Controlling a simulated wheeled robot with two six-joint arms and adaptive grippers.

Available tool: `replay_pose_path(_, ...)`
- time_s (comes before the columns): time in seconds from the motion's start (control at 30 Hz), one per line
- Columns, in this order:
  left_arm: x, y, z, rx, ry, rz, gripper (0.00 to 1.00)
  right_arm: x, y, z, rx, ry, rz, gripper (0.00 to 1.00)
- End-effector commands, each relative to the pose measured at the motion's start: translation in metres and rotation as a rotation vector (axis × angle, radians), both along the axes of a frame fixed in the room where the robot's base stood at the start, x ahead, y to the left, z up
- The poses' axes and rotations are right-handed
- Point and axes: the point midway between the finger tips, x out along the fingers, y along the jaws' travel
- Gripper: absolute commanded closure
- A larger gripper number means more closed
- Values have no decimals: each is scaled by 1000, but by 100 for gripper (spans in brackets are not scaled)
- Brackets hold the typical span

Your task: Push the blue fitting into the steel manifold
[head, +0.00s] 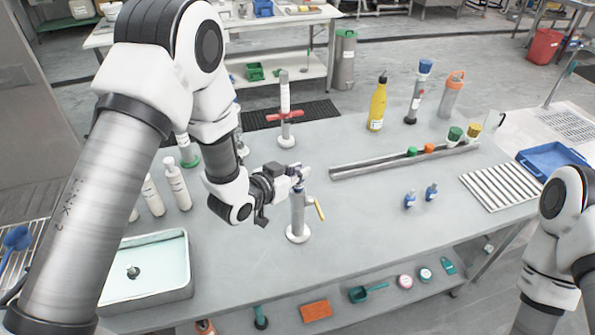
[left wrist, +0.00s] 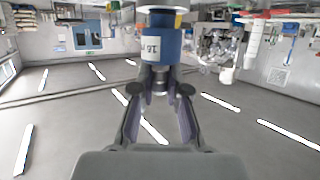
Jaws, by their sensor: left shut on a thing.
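The blue fitting (left wrist: 162,45) has a white label and a dark narrow end between my left gripper's fingers. My left gripper (left wrist: 160,88) is shut on it. In the head view the left gripper (head: 293,174) is at the top of the steel manifold (head: 298,216), an upright post on a round base with a yellow lever. The fitting is mostly hidden there by the fingers. A pale ring borders the fitting in the wrist view; I cannot tell how deep the fitting sits. My right gripper is out of view; only part of its arm shows.
Two small blue fittings (head: 410,199) stand on the table to the right. A post with a red handle (head: 285,115) stands behind the manifold. A long steel rail (head: 370,167), a yellow bottle (head: 378,105) and a sink (head: 146,265) are around. The table front right is clear.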

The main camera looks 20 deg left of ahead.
Motion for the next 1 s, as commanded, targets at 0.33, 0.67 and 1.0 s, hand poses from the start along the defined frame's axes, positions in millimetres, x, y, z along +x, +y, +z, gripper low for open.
replay_pose_path(0.33,-1,0,-12,1,4,0,100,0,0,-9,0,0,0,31)
replay_pose_path(0.67,-1,0,-13,0,3,0,57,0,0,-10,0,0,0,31)
replay_pose_path(1.0,-12,5,-8,0,3,2,57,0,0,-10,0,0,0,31)
